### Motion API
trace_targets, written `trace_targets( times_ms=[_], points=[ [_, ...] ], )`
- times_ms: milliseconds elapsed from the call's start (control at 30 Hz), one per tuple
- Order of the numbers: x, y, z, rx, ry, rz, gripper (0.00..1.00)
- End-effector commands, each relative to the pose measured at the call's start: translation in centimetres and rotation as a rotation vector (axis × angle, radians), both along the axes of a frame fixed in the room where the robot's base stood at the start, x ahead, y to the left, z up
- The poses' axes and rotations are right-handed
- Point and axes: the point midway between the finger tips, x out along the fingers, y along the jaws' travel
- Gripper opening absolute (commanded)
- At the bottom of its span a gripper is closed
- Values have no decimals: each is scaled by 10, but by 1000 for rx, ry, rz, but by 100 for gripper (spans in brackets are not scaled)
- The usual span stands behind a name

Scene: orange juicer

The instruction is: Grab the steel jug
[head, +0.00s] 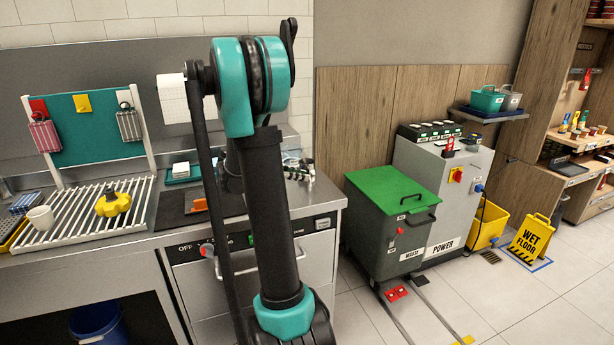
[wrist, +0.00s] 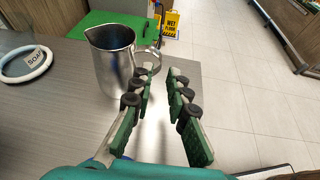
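The steel jug (wrist: 112,65) stands upright on the grey counter in the wrist view, left of centre, with its handle on the right side toward my fingers. My gripper (wrist: 161,82) is open, with its two green-padded fingers apart and nothing seen between the pads. The left finger overlaps the lower part of the jug and its handle in the picture; I cannot tell whether they touch. In the head view my arm stands in front of the counter, and I cannot make out the jug there.
The counter (wrist: 60,110) ends just right of my gripper, with open tiled floor beyond. A green-lidded waste bin (head: 392,195) stands right of the counter. A white slatted rack (head: 75,222) is at the left.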

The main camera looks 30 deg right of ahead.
Motion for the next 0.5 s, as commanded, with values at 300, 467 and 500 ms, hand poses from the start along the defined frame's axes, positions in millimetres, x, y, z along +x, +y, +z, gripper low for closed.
trace_targets(
  times_ms=[300, 467, 500],
  points=[
    [-6, -39, -16, 0, 0, -3, 16],
    [-8, -51, -21, 0, 0, -1, 16],
    [-8, -52, -22, 0, 0, 0, 16]
  ],
)
